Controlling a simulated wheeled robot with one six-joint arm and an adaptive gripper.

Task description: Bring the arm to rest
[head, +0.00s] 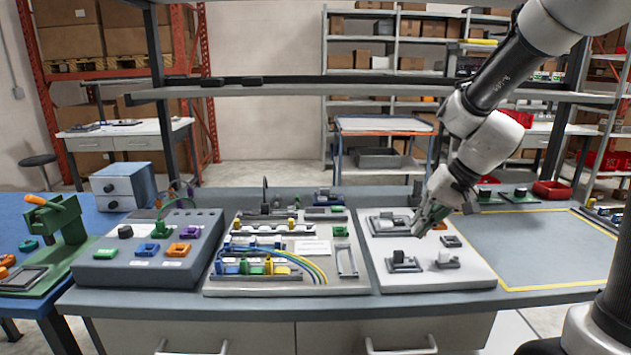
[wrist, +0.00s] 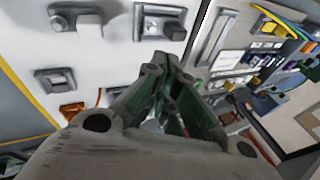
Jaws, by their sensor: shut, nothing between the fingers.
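My arm reaches in from the upper right in the head view. My gripper (head: 424,226) points down and to the left, above the white board (head: 455,275) on the right part of the bench. In the wrist view my gripper (wrist: 163,75) has its dark green-lined fingers together, with nothing seen between them. It appears to be above the board and apart from the fixtures there. A grey fixture with a block (head: 402,262) and a smaller light one (head: 446,261) stand at the board's front.
Left of the white board is a wiring board (head: 290,287) with coloured connectors and wires. Farther left is a grey sloped box (head: 140,268) with coloured parts. A yellow-outlined area (head: 540,250) on the right is clear. A shelf bar (head: 370,90) crosses above the bench.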

